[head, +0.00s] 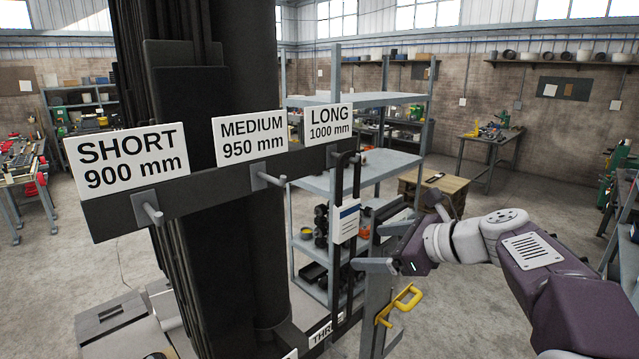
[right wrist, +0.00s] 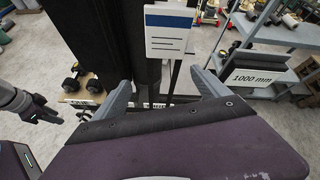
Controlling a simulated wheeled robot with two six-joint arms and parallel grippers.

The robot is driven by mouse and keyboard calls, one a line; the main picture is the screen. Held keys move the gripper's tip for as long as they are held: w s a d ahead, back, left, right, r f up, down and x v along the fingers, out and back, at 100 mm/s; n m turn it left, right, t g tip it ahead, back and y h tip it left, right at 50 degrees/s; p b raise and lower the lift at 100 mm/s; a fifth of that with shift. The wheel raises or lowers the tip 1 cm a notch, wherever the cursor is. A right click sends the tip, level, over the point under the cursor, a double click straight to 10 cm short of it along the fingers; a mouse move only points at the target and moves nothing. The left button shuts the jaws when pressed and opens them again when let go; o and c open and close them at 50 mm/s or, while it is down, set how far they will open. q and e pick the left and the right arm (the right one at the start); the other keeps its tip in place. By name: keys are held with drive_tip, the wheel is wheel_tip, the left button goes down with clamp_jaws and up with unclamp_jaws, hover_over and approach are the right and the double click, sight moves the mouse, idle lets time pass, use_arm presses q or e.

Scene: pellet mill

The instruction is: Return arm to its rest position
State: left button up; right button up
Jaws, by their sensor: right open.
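My right arm comes in from the right, and its gripper (head: 374,247) is open with nothing between the fingers. It is beside a dark hanging strap-like item with a white, blue-banded tag (head: 346,222), under the LONG 1000 mm sign (head: 329,122). In the right wrist view the open fingers (right wrist: 163,92) spread on either side of the area below the tag (right wrist: 168,32). Whether they touch the item is unclear. What looks like my left gripper (right wrist: 42,114) shows small at the left of that view, its jaws unclear.
A dark rail (head: 210,192) carries SHORT and MEDIUM signs with bare pegs (head: 151,213). A grey shelf unit (head: 365,175) stands behind my right gripper. A yellow handle (head: 400,303) is just below it. Open concrete floor (head: 470,300) lies around my right arm.

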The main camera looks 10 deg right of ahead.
drive_tip(key=s+a+f+n+g+h+b, duration=0.1)
drive_tip(key=s+f+n+g+h+b, duration=0.25)
drive_tip(key=f, duration=1.45)
use_arm(q)
wheel_tip(320, 180, down, 14)
drive_tip(key=b, duration=0.8)
drive_tip(key=shift+r, duration=0.15)
use_arm(e)
drive_tip(key=s+f+n+g+h, duration=0.1)
drive_tip(key=s+f+n, duration=0.4)
drive_tip(key=f+n, duration=0.2)
drive_tip(key=s+d+f+n+g+h, duration=0.1)
drive_tip(key=s+f+n+g, duration=0.1)
drive_tip(key=s+f+n, duration=0.4)
drive_tip(key=s+f+n+g+h, duration=0.2)
drive_tip(key=s+f+n, duration=0.4)
drive_tip(key=f, duration=0.8)
drive_tip(key=shift+d+n, duration=0.35)
drive_tip(key=shift+n, duration=0.9)
